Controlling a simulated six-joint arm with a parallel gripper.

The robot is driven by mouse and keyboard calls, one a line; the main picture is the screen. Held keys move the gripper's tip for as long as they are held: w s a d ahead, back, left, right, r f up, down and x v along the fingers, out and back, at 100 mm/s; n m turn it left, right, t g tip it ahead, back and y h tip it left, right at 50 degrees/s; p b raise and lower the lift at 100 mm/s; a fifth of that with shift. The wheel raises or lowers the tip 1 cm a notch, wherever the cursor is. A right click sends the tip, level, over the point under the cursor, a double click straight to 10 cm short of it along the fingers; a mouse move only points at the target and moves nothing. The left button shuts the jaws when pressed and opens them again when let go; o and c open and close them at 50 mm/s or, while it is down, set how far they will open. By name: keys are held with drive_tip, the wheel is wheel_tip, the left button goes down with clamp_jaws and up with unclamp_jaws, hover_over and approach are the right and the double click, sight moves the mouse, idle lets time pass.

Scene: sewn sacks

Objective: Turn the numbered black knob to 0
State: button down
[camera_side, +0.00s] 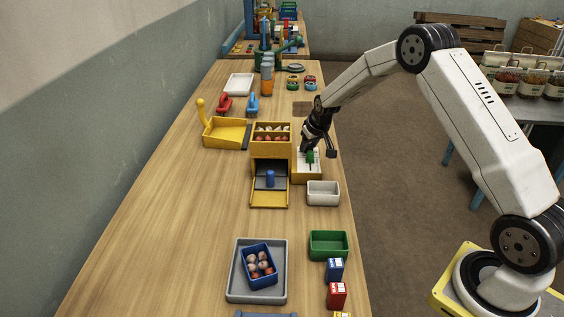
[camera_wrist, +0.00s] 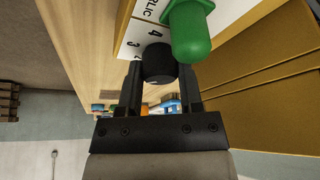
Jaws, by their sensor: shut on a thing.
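The numbered black knob (camera_wrist: 158,62) shows in the wrist view on a white panel (camera_wrist: 136,36) with printed digits, among them 4 and 3, and part of a word. My gripper (camera_wrist: 160,78) is shut on the knob, one finger on each side of it. The knob's pointer setting cannot be made out. A green handle (camera_wrist: 190,32) stands on the same panel close beside the knob. In the side view my gripper (camera_side: 308,148) is at the panel, to the right of the yellow box, and hides the knob.
A yellow box (camera_side: 271,144) with several round items in its top stands left of the panel, with a ramp and a blue cylinder (camera_side: 270,178) in front. A white bin (camera_side: 323,193) sits nearer the camera.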

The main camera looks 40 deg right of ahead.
drive_tip(key=shift+d+n+y, duration=0.1)
drive_tip(key=shift+n+y, duration=0.6)
drive_tip(key=shift+n, duration=1)
drive_tip(key=shift+d+n+y, duration=0.1)
drive_tip(key=shift+n+y, duration=0.6)
drive_tip(key=shift+n, duration=1)
drive_tip(key=n+g+y, duration=0.1)
drive_tip(key=n, duration=0.2)
drive_tip(key=n+y, duration=0.1)
drive_tip(key=n, duration=0.3)
drive_tip(key=shift+f+g, duration=0.1)
drive_tip(key=shift+g, duration=0.3)
drive_tip(key=n+g, duration=0.1)
drive_tip(key=n, duration=0.2)
drive_tip(key=n+g, duration=0.1)
drive_tip(key=n, duration=0.2)
drive_tip(key=shift+w+g+y, duration=0.1)
drive_tip(key=shift+g+y, duration=0.2)
drive_tip(key=n+g, duration=0.1)
drive_tip(key=n, duration=0.2)
drive_tip(key=n+g, duration=0.1)
drive_tip(key=n, duration=0.3)
drive_tip(key=shift+w, duration=0.1)
drive_tip(key=shift+g, duration=0.3)
drive_tip(key=shift+d+h, duration=0.1)
drive_tip(key=shift+h, duration=0.3)
drive_tip(key=shift+c, duration=1.3)
unclamp_jaws()
drive_tip(key=shift+r, duration=0.25)
